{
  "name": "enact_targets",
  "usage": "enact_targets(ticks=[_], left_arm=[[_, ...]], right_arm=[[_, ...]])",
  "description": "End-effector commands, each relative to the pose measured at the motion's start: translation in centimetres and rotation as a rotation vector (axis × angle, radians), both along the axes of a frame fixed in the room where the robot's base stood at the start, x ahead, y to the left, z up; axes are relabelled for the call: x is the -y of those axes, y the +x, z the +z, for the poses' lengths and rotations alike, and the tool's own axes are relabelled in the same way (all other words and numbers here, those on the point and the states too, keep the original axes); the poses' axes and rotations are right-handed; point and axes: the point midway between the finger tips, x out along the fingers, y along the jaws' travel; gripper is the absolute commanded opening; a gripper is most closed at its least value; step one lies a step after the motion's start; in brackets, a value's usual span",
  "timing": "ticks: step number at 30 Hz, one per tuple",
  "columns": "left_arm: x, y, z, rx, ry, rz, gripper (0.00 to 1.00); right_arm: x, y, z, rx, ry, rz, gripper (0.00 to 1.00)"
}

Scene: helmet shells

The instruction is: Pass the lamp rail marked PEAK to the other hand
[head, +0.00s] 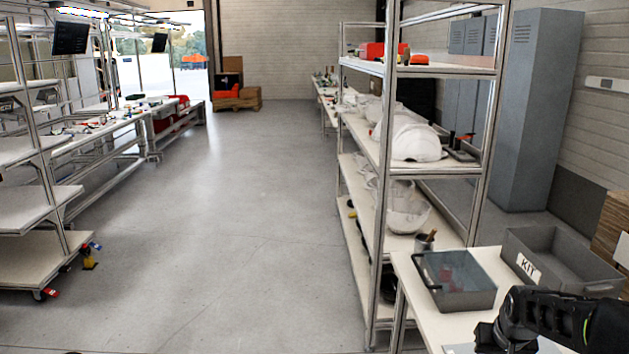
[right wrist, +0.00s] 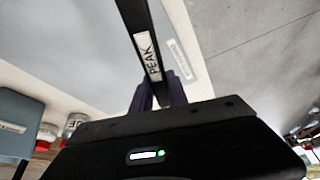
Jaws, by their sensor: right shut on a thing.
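The lamp rail marked PEAK (right wrist: 137,20) is a dark, narrow bar with a white label in the right wrist view. It runs from the top edge down between the jaws of my right gripper (right wrist: 162,92), which is shut on it. Its far end is cut off by the picture edge. In the head view my black right arm comes in at the bottom right, over the white table, and I cannot make out the rail there. My left gripper is not in view.
A grey bin labelled KIT (head: 515,238) and a grey tray (head: 480,300) stand on the white table (head: 408,270) at the right. A shelf rack (head: 480,181) with white helmet shells (head: 416,143) stands behind. The floor at the centre is clear.

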Motion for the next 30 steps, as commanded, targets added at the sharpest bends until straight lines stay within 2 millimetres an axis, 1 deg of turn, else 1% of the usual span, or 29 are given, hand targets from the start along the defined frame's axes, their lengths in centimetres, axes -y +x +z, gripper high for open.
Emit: enact_targets(ticks=[1,2,5,6,8,9,12,15,19,30], left_arm=[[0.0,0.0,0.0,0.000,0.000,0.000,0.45],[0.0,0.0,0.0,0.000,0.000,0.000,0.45],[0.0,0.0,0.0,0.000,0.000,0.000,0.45],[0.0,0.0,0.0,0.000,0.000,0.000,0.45],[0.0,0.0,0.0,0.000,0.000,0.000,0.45],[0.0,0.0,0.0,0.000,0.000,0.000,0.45],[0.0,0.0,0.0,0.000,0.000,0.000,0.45],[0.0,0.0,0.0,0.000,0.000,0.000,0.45],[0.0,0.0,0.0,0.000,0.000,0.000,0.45],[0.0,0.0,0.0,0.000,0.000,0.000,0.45]], right_arm=[[-1.7,-0.2,-0.6,0.000,0.002,-0.004,0.00],[-3.0,-0.3,-1.0,-0.001,0.002,-0.004,0.00],[-7.4,-0.8,-2.1,0.001,0.002,0.017,0.00],[-9.3,-1.1,-2.4,0.002,0.002,0.037,0.00],[-12.1,-1.6,-2.7,0.000,0.001,0.079,0.00],[-14.0,-1.9,-2.8,0.002,0.002,0.117,0.00],[-17.8,-2.7,-2.8,0.004,0.002,0.221,0.00],[-20.5,-2.8,-2.2,0.006,0.001,0.286,0.00],[-21.9,-2.7,-1.6,0.002,0.001,0.316,0.00],[-22.0,-2.6,-1.6,0.001,0.001,0.318,0.00]])
